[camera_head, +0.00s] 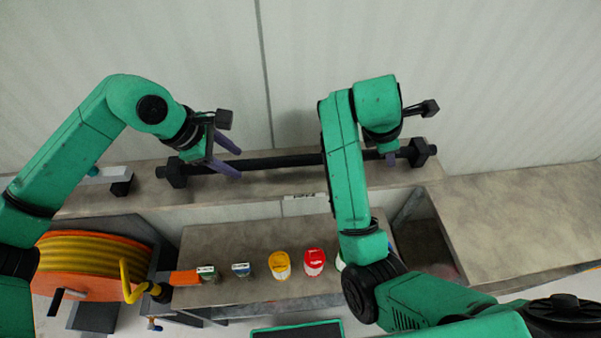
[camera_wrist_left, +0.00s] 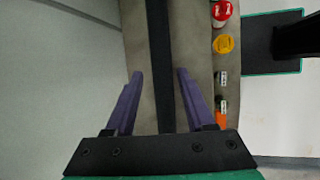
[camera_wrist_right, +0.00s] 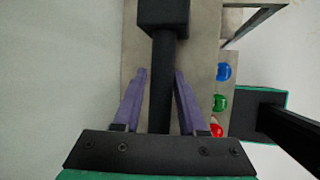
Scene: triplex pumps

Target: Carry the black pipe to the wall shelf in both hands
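The black pipe (camera_head: 280,162) lies lengthwise along the beige wall shelf (camera_head: 270,184), with a dark block at each end. My left gripper (camera_head: 232,158) is open near the pipe's left end. In the left wrist view the pipe (camera_wrist_left: 160,60) runs between its two spread purple fingers, with gaps at both sides. My right gripper (camera_head: 390,158) is near the pipe's right end, partly hidden by its arm. In the right wrist view its fingers are apart, one on each side of the pipe (camera_wrist_right: 163,80), close to it.
A lower bench (camera_head: 230,245) holds a yellow can (camera_head: 279,264), a red can (camera_head: 314,262) and other small items. An orange hose reel (camera_head: 95,265) stands at the left. A recess (camera_head: 425,245) opens right of the bench. The wall rises directly behind the shelf.

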